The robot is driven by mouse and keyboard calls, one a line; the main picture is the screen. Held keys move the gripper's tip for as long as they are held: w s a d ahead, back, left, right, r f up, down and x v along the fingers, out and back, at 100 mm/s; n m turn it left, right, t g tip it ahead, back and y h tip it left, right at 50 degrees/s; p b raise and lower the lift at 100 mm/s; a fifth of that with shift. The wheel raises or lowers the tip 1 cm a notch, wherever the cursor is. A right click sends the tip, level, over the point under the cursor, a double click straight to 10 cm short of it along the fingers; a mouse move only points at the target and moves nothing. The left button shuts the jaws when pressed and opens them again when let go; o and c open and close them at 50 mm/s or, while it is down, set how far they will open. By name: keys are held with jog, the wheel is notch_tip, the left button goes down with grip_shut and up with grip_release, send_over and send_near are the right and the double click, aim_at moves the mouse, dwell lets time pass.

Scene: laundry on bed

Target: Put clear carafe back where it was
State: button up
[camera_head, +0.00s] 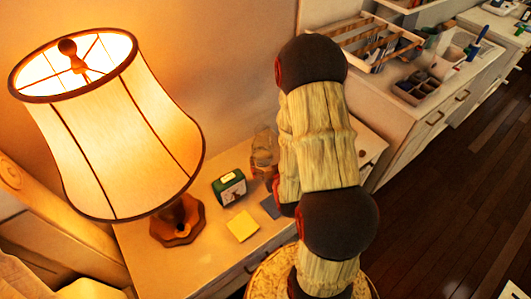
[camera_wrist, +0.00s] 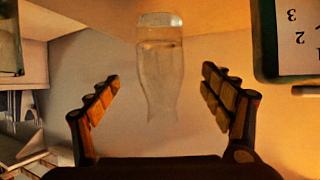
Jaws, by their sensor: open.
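The clear carafe (camera_head: 263,150) stands near the back of the bedside table (camera_head: 188,272), close to the wall, partly hidden by my arm in the head view. In the wrist view the carafe (camera_wrist: 160,70) appears upside down, centred between the fingers of my gripper (camera_wrist: 161,88). The fingers are open and spread wide, with visible gaps on both sides of the carafe. My gripper is hidden behind my arm in the head view.
A lit lamp (camera_head: 120,130) stands left on the table. A small green clock-like box (camera_head: 229,187), a yellow pad (camera_head: 242,226) and a dark blue item (camera_head: 270,206) lie near the carafe. A cabinet with organizers (camera_head: 415,85) is at right.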

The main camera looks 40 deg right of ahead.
jog(key=w+a+r+n+g+y, duration=0.1)
jog(key=a+r+y, duration=0.1)
jog(key=a+r, duration=0.45)
jog(key=w+a+r+n+g+y, duration=0.15)
jog(key=a+r, duration=0.25)
jog(key=r, duration=0.5)
jog(key=s+a+r+n+g+y, duration=0.1)
jog(key=s+a+r, duration=0.4)
jog(key=s+r, duration=0.2)
jog(key=s+a+r+n+g+y, duration=0.1)
jog(key=s+a+r+g, duration=0.1)
jog(key=s+a+r, duration=0.4)
jog(key=s+r, duration=0.1)
jog(key=s, duration=0.3)
jog(key=shift+s+a, duration=0.15)
jog(key=shift+s, duration=0.25)
jog(key=shift+g, duration=0.25)
jog(key=shift+c, duration=0.8)
